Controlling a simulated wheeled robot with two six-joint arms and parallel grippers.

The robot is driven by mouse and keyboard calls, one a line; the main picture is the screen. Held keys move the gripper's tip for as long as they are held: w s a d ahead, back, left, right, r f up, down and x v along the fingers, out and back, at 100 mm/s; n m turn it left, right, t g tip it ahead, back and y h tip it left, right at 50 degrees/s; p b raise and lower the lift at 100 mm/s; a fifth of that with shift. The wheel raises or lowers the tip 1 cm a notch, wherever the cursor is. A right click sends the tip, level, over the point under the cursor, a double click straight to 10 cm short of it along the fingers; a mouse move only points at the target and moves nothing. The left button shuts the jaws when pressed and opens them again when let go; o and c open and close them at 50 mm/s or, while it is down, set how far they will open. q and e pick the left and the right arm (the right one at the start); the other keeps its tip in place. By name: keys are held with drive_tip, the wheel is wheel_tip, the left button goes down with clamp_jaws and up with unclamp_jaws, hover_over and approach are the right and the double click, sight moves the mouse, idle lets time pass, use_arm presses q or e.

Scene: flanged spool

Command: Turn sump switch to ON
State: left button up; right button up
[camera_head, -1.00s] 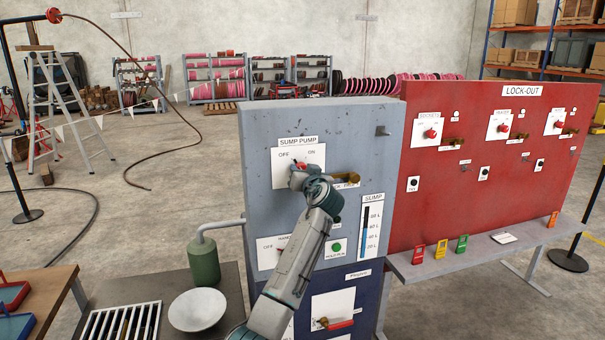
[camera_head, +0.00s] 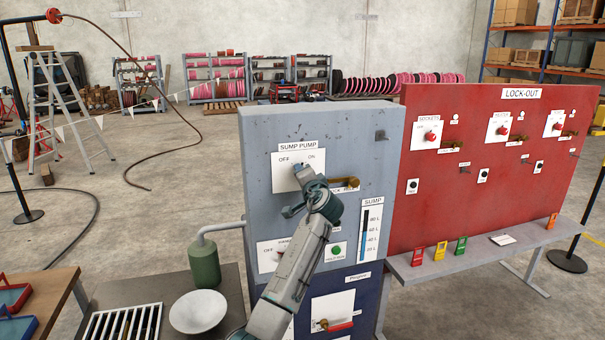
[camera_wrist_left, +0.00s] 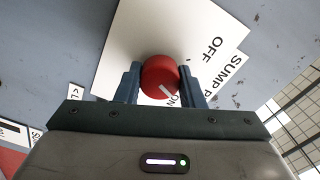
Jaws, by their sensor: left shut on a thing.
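The sump pump switch is a red round knob (camera_wrist_left: 158,74) on a white plate marked OFF and ON. My left gripper (camera_wrist_left: 160,80) is shut on the knob, one finger on each side of it. The knob's white pointer line faces the ON label, which is partly hidden by the gripper. In the head view the white sump pump plate (camera_head: 287,167) is on the upper grey panel, and my left gripper (camera_head: 303,174) is at it, mostly hiding the knob. My right gripper is not in view.
A brass padlock-like piece (camera_head: 345,183) sits just right of the switch. Below are a hand switch plate (camera_head: 268,250), a green button (camera_head: 337,250) and a sump level gauge (camera_head: 371,228). The red lock-out board (camera_head: 480,170) stands to the right.

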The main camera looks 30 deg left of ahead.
use_arm(q)
drive_tip(key=m+p, duration=0.1)
drive_tip(key=m, duration=0.2)
drive_tip(key=shift+p, duration=0.35)
drive_tip(key=shift+m, duration=0.4)
drive_tip(key=o, duration=1)
